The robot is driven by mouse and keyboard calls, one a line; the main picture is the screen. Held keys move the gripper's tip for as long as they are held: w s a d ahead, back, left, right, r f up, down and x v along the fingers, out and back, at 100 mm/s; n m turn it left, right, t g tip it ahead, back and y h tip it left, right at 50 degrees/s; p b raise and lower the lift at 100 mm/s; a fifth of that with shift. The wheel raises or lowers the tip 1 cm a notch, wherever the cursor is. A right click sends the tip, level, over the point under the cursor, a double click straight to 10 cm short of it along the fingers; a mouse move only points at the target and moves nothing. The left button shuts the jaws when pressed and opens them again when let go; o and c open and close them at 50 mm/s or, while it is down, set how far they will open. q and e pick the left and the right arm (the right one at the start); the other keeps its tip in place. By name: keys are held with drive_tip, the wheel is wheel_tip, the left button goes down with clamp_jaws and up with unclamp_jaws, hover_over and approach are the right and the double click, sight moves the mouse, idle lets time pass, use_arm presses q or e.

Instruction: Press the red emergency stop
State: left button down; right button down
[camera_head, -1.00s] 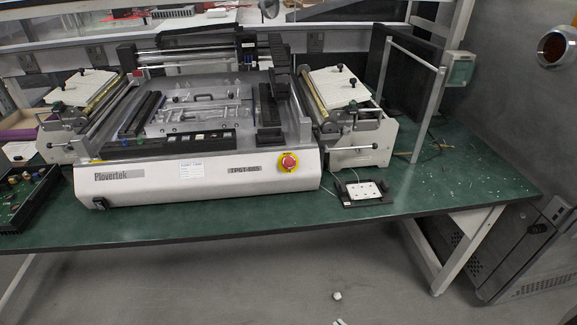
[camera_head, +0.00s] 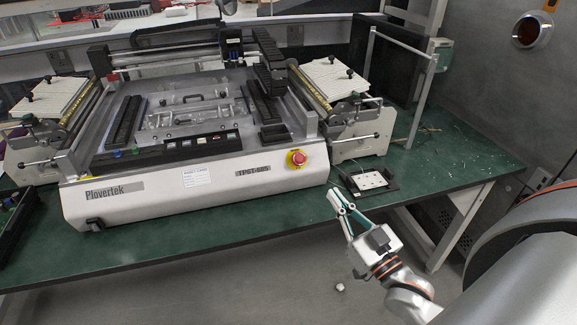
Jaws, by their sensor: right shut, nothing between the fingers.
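The red emergency stop (camera_head: 298,158) is a round red button on a yellow ring. It sits on the front face, at the right end, of the light grey Plovertek machine (camera_head: 215,190) on the green table. My right gripper (camera_head: 335,198) is in front of the table's front edge, to the right of and below the button in the picture. It is apart from the button, with its fingers shut and empty, pointing up and left. Nothing hides the button. My left gripper is not in view.
A small black tray with a white plate (camera_head: 368,181) lies on the green table (camera_head: 260,232) right of the machine. A metal post frame (camera_head: 420,95) stands behind it. A black box (camera_head: 15,230) is at the left edge. Space before the machine's front is clear.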

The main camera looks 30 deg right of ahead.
drive_tip(key=shift+r, duration=0.3)
approach(298, 152)
wheel_tip(298, 152, up, 3)
drive_tip(key=w, duration=0.1)
drive_tip(key=w+f, duration=0.2)
drive_tip(key=w, duration=0.1)
drive_tip(key=shift+w, duration=0.35)
